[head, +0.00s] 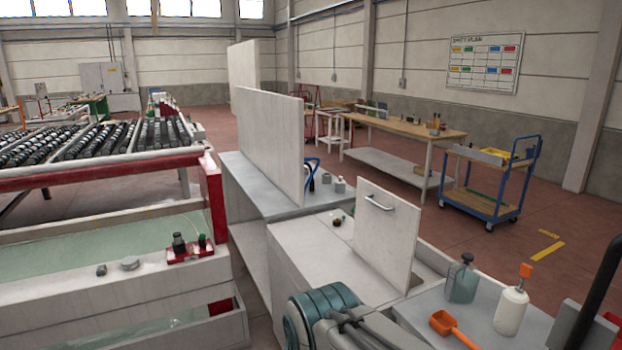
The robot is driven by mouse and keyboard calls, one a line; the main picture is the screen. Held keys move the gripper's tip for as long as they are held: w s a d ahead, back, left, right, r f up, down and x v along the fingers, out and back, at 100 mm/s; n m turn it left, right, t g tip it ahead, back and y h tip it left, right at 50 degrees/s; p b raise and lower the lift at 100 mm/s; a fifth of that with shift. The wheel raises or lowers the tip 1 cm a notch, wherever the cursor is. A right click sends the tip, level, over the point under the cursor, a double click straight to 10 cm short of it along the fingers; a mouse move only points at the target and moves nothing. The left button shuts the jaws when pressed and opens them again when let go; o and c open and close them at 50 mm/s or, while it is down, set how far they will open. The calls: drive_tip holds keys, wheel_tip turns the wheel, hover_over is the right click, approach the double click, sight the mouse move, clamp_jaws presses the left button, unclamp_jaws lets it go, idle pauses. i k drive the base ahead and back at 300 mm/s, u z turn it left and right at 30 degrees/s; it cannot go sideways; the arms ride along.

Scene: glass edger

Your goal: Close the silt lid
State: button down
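The silt lid (381,240) appears to be the pale flat panel with a metal bar handle (379,202) near its top edge. It stands up nearly vertical, open, on a pale box-like cabinet (310,262) right of centre. Part of an opening rim (435,262) shows behind and to the right of the lid; the inside is mostly hidden by the panel. Part of my arm (335,318) shows at the bottom centre, in front of and below the lid. My gripper cannot be made out in the picture.
A tall pale panel (270,145) rises behind. A water tank (110,242) is at left.

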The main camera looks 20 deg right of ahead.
sight(386, 224)
drive_tip(key=z, duration=0.35)
drive_tip(key=i, duration=1.25)
drive_tip(key=z, duration=0.85)
drive_tip(key=i, duration=0.25)
drive_tip(key=z, duration=0.25)
